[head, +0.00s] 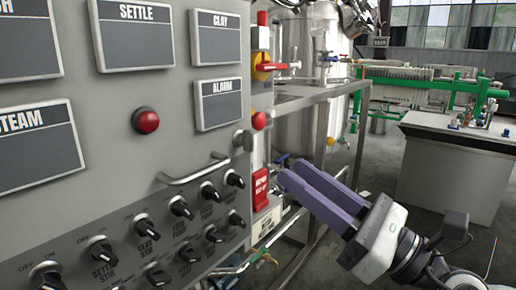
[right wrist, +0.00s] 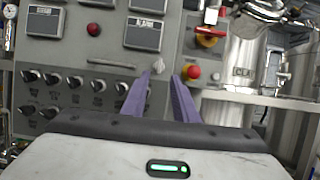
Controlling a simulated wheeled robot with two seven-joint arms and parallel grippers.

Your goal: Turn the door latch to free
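The grey control panel door (head: 165,100) fills the left of the head view. A small grey knob, which looks like the door latch (head: 243,140), sits at its right edge. In the right wrist view this latch (right wrist: 157,67) shows just beyond the fingertips. Its exact angle is hard to tell. My right gripper (head: 289,172) has purple fingers, apart and empty, to the right of and below the latch in the head view. It also shows from behind in the right wrist view (right wrist: 161,77). My left gripper is not in view.
A bar handle (head: 193,170) and several black selector knobs (head: 209,192) stick out from the panel. Beside its edge are a red-yellow rotary switch (head: 264,66), a red push button (head: 259,120) and a red tag (head: 261,189). Steel tanks (head: 306,110) and a frame stand behind.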

